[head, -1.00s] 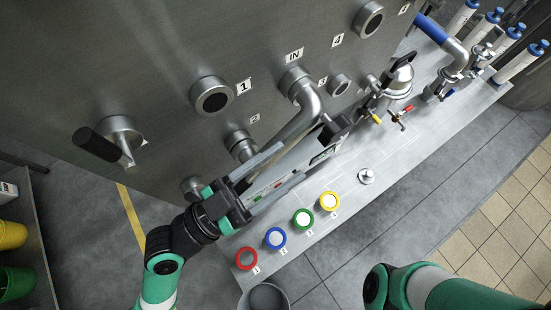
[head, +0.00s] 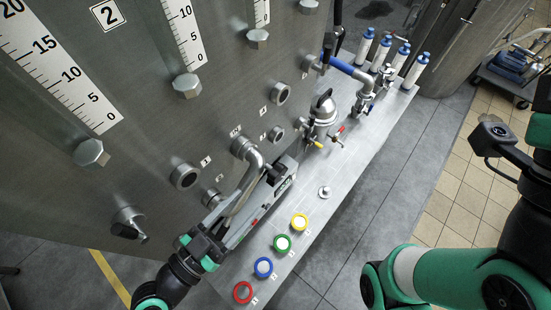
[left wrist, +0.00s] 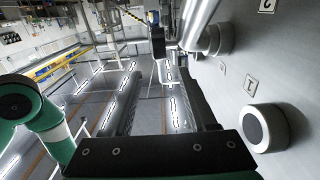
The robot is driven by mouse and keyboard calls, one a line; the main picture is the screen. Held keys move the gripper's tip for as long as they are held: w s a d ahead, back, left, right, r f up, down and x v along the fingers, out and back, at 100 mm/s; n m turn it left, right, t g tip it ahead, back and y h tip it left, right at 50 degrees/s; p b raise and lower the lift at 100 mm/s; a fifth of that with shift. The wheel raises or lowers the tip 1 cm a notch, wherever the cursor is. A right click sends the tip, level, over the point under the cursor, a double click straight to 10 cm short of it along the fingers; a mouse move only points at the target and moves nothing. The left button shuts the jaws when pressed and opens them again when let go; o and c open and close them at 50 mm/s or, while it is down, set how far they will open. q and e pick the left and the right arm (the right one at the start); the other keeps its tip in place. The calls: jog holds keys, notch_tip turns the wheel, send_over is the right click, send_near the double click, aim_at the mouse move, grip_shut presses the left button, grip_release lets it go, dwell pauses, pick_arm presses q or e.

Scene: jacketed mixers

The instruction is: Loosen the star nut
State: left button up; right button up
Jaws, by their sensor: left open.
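I cannot pick out the star nut with certainty. A small metal knob on a round base (head: 324,192) stands on the grey bench, and a metal filter housing (head: 323,115) with a clamp stands further back. My left gripper (head: 243,212) is beside the lower wall, near the bent steel pipe (head: 253,180), and apart from both. In the left wrist view the jaws (left wrist: 158,75) are open with nothing held between them. My right arm comes in at the right of the head view, over the floor; its fingers are out of the picture.
Red (head: 243,292), blue (head: 263,267), green (head: 282,243) and yellow (head: 299,221) ringed buttons line the bench front. Round ports and valves stick out of the steel wall. Several white blue-capped cylinders (head: 384,52) stand at the back. The bench middle is mostly bare.

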aim_at(270, 178)
pick_arm(q)
jog(key=p+x, duration=0.2)
jog(key=x, duration=0.9)
jog(key=shift+w+d+f, duration=0.15)
jog(key=shift+w, duration=0.15)
grip_shut()
